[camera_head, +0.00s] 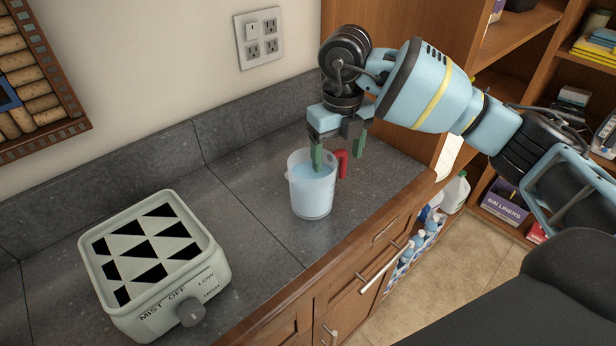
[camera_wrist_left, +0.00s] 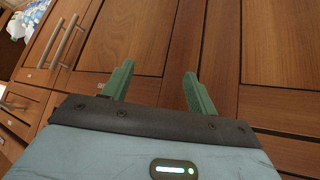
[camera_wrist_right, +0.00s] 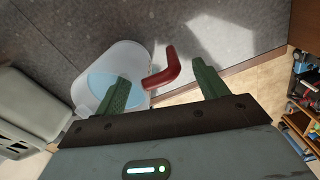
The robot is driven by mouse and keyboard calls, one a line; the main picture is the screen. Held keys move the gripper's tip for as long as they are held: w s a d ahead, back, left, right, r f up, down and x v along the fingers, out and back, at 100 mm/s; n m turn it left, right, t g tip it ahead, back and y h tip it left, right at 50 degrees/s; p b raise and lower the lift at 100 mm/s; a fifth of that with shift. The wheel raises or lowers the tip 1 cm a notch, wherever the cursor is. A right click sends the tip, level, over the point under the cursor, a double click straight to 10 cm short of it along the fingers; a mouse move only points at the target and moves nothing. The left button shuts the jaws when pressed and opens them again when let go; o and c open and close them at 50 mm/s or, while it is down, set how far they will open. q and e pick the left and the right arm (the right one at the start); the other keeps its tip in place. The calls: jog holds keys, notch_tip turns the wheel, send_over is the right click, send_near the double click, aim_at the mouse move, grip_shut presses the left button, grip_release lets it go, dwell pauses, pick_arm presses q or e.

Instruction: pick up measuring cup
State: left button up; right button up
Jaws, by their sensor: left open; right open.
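A clear measuring cup (camera_head: 311,196) with bluish liquid and a red handle (camera_head: 342,164) stands upright on the grey counter. My right gripper (camera_head: 338,158) is open above the cup, one finger over the cup's opening and the other beyond the handle. In the right wrist view the cup (camera_wrist_right: 92,78) is behind the left finger, and the red handle (camera_wrist_right: 163,70) lies between the two open fingers (camera_wrist_right: 163,90). Whether a finger touches the cup cannot be told. My left gripper (camera_wrist_left: 158,85) is open and empty, facing wooden cabinet doors in the left wrist view.
A pale green humidifier-like box (camera_head: 153,262) with a knob stands on the counter at left. The counter (camera_head: 243,185) between it and the cup is clear. A wall rises behind, with an outlet plate (camera_head: 260,38). Wooden shelves (camera_head: 515,38) stand at right.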

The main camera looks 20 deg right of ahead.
pick_arm(q)
jog(key=shift+s+f, duration=0.1)
jog(key=shift+f, duration=0.05)
pick_arm(e)
jog(key=shift+f, duration=0.2)
jog(key=shift+c, duration=0.6)
jog(key=shift+r, duration=0.1)
jog(key=c, duration=1.4)
pick_arm(q)
jog(key=shift+s, duration=0.1)
jog(key=shift+a, duration=0.1)
pick_arm(e)
jog(key=shift+a+r, duration=0.1)
jog(key=shift+r, duration=0.1)
